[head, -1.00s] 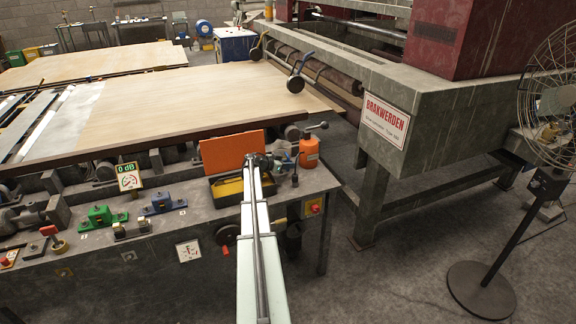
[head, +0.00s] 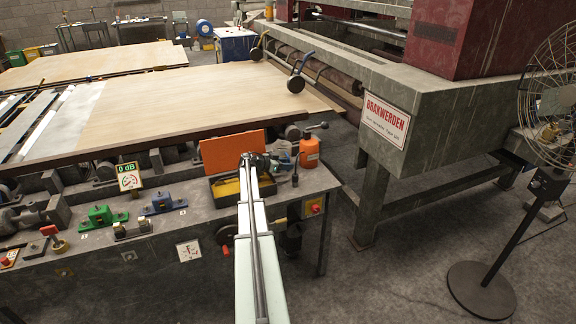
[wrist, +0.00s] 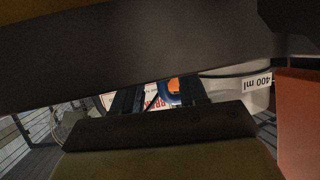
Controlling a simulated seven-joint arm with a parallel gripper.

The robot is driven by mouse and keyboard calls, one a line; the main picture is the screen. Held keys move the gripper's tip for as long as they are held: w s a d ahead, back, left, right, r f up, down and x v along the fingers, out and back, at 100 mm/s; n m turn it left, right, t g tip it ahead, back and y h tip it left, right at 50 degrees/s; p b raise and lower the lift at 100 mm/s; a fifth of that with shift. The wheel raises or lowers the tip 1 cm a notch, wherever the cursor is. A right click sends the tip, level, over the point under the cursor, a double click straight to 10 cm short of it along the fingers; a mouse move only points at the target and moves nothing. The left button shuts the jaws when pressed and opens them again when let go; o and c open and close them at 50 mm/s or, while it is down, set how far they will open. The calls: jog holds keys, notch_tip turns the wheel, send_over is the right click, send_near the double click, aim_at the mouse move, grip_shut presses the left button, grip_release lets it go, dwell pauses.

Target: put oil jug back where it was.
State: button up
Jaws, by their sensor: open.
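An orange can-like vessel (head: 309,152) with a grey top stands upright at the bench's right back corner, and it may be the oil jug. In the wrist view, a pale grey vessel (wrist: 235,94) marked "400 ml" lies outside my fingers; I cannot tell whether that is the jug. My gripper (head: 247,158) is over the open toolbox, left of the orange vessel and apart from it. In the wrist view my gripper (wrist: 158,97) has its dark fingers apart, with a small orange patch visible between them. My arm hides part of the toolbox.
The toolbox (head: 226,188) has its orange lid (head: 233,151) raised behind my gripper. A dark greenish tool (head: 266,164) lies close to my gripper's right. Green (head: 101,216) and blue (head: 161,203) blocks sit at left on the bench. A large machine (head: 450,100) stands right, beyond a gap.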

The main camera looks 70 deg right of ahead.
jog(key=v, duration=1)
jog(key=shift+w+a, duration=0.1)
